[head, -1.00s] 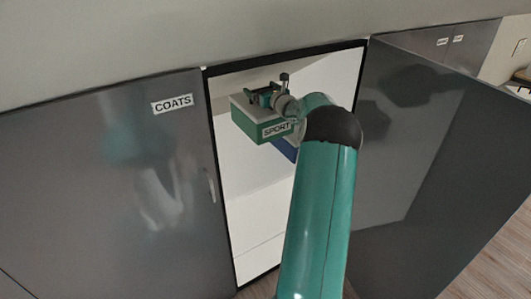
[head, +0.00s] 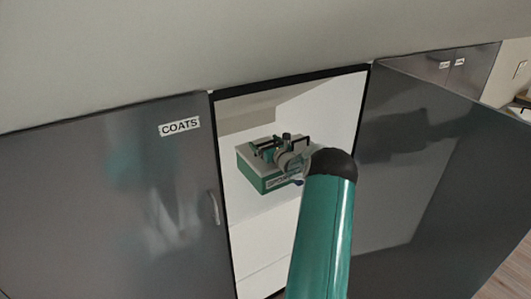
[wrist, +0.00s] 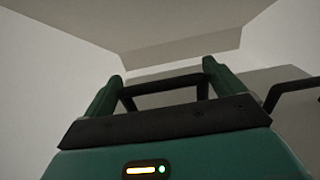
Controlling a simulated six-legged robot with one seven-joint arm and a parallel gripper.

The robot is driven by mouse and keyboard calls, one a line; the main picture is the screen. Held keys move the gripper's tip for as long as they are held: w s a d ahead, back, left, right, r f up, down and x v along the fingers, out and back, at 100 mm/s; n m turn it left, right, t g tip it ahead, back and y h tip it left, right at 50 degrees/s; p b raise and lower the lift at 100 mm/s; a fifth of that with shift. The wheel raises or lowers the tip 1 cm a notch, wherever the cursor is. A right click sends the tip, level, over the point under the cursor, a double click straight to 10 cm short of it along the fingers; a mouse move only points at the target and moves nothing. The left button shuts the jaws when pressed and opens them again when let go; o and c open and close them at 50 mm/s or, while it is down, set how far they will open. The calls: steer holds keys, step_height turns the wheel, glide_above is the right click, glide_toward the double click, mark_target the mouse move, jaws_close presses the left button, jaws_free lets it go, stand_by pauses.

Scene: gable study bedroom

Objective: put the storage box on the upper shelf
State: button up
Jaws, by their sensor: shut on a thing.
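The storage box (head: 262,183), green with a pale top and a label partly hidden by my arm that reads SPORT in the earlier frame, is inside the open cupboard in the head view. It appears level, over a white shelf surface (head: 250,226); I cannot tell whether it touches it. My gripper (head: 270,150) is at the top of the box and shut on it. In the wrist view my two green fingers (wrist: 163,84) stand on either side of a dark bar that looks like the handle. The box's right end is hidden by my arm.
A shut grey door (head: 110,205) labelled COATS (head: 179,126) stands left of the opening. A grey door (head: 430,170) stands open on the right. My arm passes between them. White side wall (head: 335,105) shows right of the box, with free room above it.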

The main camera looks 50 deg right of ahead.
mark_target(266, 178)
steer(key=shift+f, duration=2.15)
steer(key=o, duration=1.5)
steer(key=v, duration=1.2)
